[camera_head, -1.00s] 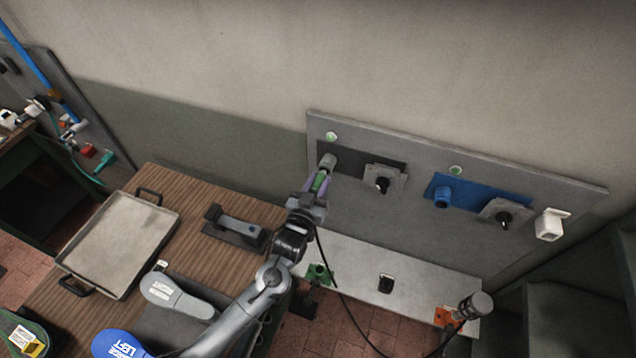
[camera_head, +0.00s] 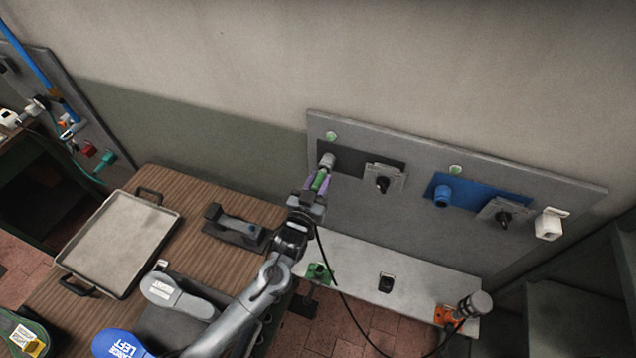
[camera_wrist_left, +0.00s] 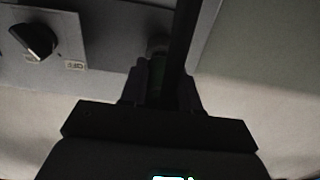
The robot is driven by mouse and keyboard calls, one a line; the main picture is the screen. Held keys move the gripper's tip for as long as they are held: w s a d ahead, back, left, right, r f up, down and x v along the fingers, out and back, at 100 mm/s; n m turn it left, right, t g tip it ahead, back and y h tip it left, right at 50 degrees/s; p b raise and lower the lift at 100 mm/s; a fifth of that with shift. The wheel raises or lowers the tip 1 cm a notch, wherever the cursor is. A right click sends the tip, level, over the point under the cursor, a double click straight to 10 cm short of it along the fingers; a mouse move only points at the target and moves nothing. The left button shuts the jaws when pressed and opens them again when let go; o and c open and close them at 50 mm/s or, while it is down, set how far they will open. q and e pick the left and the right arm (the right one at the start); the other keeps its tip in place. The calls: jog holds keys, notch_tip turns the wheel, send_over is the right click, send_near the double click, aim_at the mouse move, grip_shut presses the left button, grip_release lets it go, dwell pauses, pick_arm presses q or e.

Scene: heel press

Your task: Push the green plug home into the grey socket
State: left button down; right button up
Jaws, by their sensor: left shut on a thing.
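A black cable hangs from the plug. My right gripper is not in view.
A black rotary switch (camera_head: 382,184) sits right of the socket. A blue socket (camera_head: 443,197) and another switch (camera_head: 504,217) are further right. A pale shelf (camera_head: 350,270) with a green holder (camera_head: 319,272) lies below. A metal tray (camera_head: 118,243) rests on the wooden table.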

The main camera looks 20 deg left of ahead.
pick_arm(q)
jog(key=shift+w, duration=0.55)
jog(key=c, duration=0.7)
grip_release()
jog(key=shift+c, duration=0.2)
jog(key=shift+s+f+b, duration=0.1)
jog(key=shift+s+b, duration=0.3)
jog(key=shift+s, duration=0.05)
jog(key=s+a+f+m+g+p, duration=0.1)
jog(key=s+g, duration=0.6)
jog(key=s, duration=1.1)
jog(key=s+a+f+m+g+p, duration=0.1)
jog(key=s+g, duration=0.6)
jog(key=s, duration=1.1)
notch_tip(320, 180, down, 2)
jog(key=shift+a+f+p, duration=0.1)
jog(key=shift+a+p, duration=0.75)
jog(key=shift+p, duration=0.25)
